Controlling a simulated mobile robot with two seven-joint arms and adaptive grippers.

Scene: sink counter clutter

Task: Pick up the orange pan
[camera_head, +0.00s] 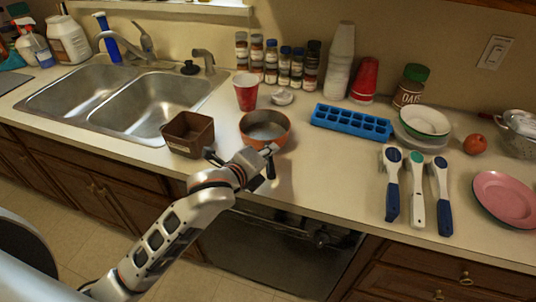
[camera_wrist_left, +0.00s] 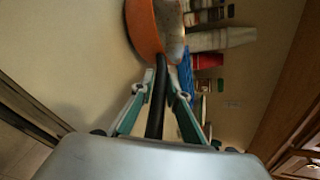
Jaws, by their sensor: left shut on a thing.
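The orange pan (camera_head: 279,138) is a round pan with a grey inside and a dark handle, at the counter's front edge in the head view. In the left wrist view the orange pan (camera_wrist_left: 143,32) is at the top, and its black handle (camera_wrist_left: 156,100) runs down between the fingers. My left gripper (camera_head: 256,158) is at the near side of the pan, shut on the handle; it also shows in the left wrist view (camera_wrist_left: 158,96). I cannot tell whether the pan touches the counter. My right gripper is not in view.
A brown square container (camera_head: 188,134) stands just left of the pan. A blue ice tray (camera_head: 350,122) is to the right. The double sink (camera_head: 160,95) is at left.

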